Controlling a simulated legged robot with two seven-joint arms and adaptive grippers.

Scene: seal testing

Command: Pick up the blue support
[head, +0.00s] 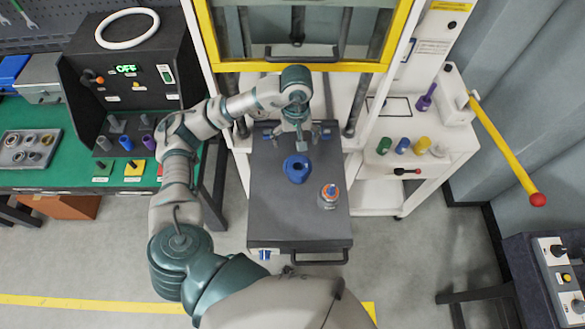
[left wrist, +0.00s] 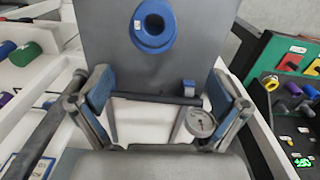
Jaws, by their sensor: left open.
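The blue support (head: 297,168) is a round blue piece with a central hole. It lies on the dark grey platform (head: 272,215) in the middle of the head view. It also shows at the top of the left wrist view (left wrist: 140,36). My left gripper (head: 297,136) is above the machine end of the platform, just beyond the support. Its two blue-padded fingers are spread wide with nothing between them in the left wrist view (left wrist: 160,84), and the support lies ahead of them. My right gripper is not in view.
A metal fitting with an orange top (head: 329,197) stands right of the support. A round dial gauge (left wrist: 200,122) shows near one finger in the left wrist view. A black control box (head: 125,80) stands left; a white side shelf (head: 440,160) holds coloured cylinders.

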